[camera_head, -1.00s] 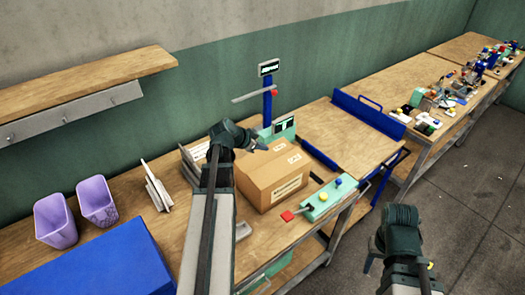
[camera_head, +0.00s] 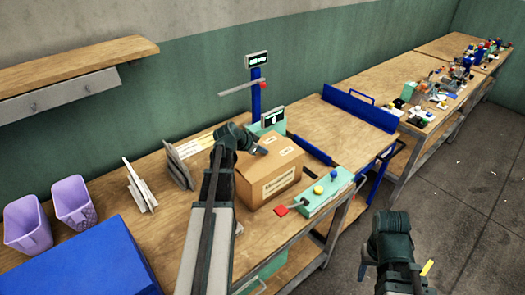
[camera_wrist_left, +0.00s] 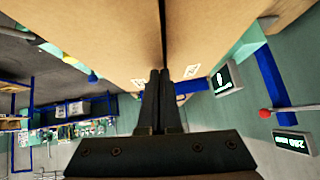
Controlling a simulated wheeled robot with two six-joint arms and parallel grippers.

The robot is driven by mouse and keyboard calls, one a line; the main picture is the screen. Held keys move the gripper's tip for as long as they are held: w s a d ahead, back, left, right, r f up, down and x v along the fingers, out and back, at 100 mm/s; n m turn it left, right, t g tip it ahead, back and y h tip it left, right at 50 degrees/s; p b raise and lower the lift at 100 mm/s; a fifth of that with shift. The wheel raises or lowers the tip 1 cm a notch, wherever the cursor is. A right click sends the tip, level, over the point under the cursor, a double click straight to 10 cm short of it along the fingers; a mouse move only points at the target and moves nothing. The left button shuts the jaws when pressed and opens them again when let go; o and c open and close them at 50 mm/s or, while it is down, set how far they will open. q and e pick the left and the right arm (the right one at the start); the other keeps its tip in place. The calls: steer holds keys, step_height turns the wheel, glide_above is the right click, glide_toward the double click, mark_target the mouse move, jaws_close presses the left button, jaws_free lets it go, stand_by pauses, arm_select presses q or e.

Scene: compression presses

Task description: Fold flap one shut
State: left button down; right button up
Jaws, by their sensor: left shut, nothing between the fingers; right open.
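A brown cardboard box (camera_head: 268,181) stands on the wooden bench in the head view, with its top panels lying about flat. My left gripper (camera_head: 261,149) is over the top of the box, its fingers shut and empty. In the left wrist view the shut fingers (camera_wrist_left: 160,84) lie along the dark seam between two cardboard top panels (camera_wrist_left: 85,40); I cannot tell whether they touch. Which panel is flap one is not clear. My right gripper (camera_head: 363,262) is open and empty, over the floor in front of the bench.
A green control box (camera_head: 326,194) with a red lever and coloured buttons is right of the carton. A blue post with a display (camera_head: 257,60) stands behind it. White upright plates (camera_head: 140,188), purple bins (camera_head: 72,201) and a blue box (camera_head: 85,255) are to the left.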

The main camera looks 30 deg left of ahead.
arm_select(q)
steer(key=shift+a+f+b, duration=0.2)
steer(key=shift+f+b, duration=0.8)
steer(key=shift+b, duration=0.05)
steer(key=shift+s, duration=0.2)
steer(key=shift+r, duration=0.1)
steer(key=shift+r, duration=0.2)
steer(key=shift+w+a+r+p, duration=0.1)
steer(key=shift+w+r+p, duration=0.25)
steer(key=shift+p, duration=0.4)
steer(key=shift+s+r, duration=0.1)
